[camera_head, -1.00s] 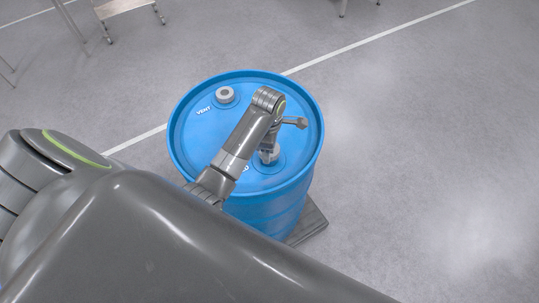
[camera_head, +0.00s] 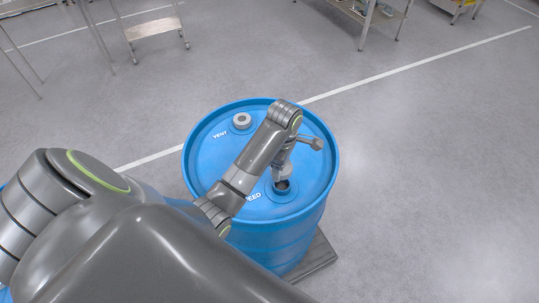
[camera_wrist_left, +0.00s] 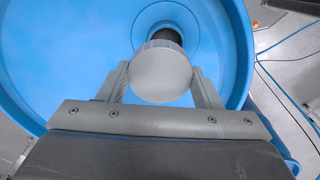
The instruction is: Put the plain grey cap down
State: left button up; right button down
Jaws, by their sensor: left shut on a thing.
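The plain grey cap (camera_wrist_left: 162,76) is round and smooth-faced in the left wrist view, between the two fingers of my left gripper (camera_wrist_left: 163,88), which is shut on it. In the head view my left gripper (camera_head: 282,172) is just above the feed opening (camera_head: 283,187) on the blue drum (camera_head: 213,160). That opening shows dark and uncovered, and the cap is mostly hidden by the gripper. In the left wrist view a dark round opening (camera_wrist_left: 166,36) shows behind the cap. My right gripper is not in view.
A grey fitting (camera_head: 241,120) sits at the drum's vent mark. The drum has a raised rim and stands on a grey base (camera_head: 318,255). Steel tables (camera_head: 372,14) and a low cart (camera_head: 153,28) stand at the back. The floor to the right is clear.

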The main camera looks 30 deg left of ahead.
pick_arm(q)
jog(key=w+a+r+m+b, duration=0.1)
jog(key=w+a+m+b, duration=0.6)
jog(key=a+m, duration=0.7)
jog(key=f, duration=0.3)
jog(key=d+f+m, duration=0.1)
jog(key=f, duration=0.2)
jog(key=f+m, duration=0.1)
jog(key=f, duration=0.2)
jog(key=shift+w+d+f+p, duration=0.1)
jog(key=shift+d+p, duration=0.15)
jog(key=shift+p, duration=0.05)
jog(key=shift+f, duration=0.15)
jog(key=o, duration=1.2)
jog(key=shift+c, duration=0.2)
notch_tip(320, 180, up, 12)
jog(key=p, duration=0.1)
jog(key=shift+r, duration=0.2)
